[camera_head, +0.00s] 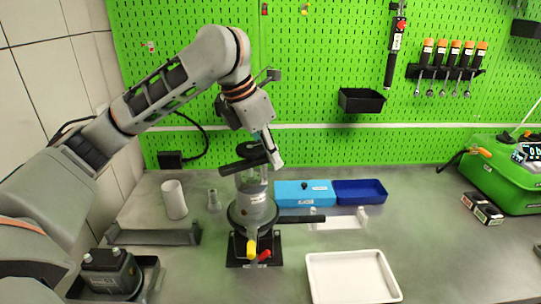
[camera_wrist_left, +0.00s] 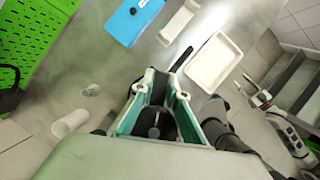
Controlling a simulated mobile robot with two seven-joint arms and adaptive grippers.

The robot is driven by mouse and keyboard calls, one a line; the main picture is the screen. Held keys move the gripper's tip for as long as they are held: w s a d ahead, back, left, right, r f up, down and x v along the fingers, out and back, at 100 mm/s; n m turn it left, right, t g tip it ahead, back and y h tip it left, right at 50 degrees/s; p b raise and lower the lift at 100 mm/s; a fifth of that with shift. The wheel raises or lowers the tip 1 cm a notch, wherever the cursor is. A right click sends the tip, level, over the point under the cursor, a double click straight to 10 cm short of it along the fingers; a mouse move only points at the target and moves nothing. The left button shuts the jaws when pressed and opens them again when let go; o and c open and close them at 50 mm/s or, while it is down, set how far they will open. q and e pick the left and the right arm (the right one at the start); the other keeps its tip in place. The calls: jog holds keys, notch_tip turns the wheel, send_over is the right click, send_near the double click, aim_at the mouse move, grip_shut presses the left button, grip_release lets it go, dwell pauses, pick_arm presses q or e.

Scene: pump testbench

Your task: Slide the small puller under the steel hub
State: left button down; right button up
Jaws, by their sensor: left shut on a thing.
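My left gripper (camera_head: 268,150) hangs above the pump on the bench and is shut on a dark part, seemingly the small puller (camera_head: 247,158). In the left wrist view the dark part (camera_wrist_left: 158,122) sits between the two teal-lined fingers (camera_wrist_left: 157,106). The grey metal pump body (camera_head: 254,209) stands upright below, on a black base plate, with a yellow and a red knob at its front. The held part is over the top of this body. I cannot clearly make out the steel hub or whether the puller touches it.
A white cylinder (camera_head: 174,200) and a small clear fitting (camera_head: 214,200) stand left of the pump. A blue box (camera_head: 304,194) and dark blue tray (camera_head: 360,191) lie behind. A white tray (camera_head: 352,278) lies at front right.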

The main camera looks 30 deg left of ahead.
pick_arm(q)
jog(key=shift+d, duration=0.2)
jog(key=c, duration=1.9)
grip_release()
jog(key=shift+s, duration=0.1)
jog(key=shift+a+r, duration=0.15)
jog(key=shift+r, duration=0.25)
jog(key=v, duration=1.1)
jog(key=shift+s, duration=0.15)
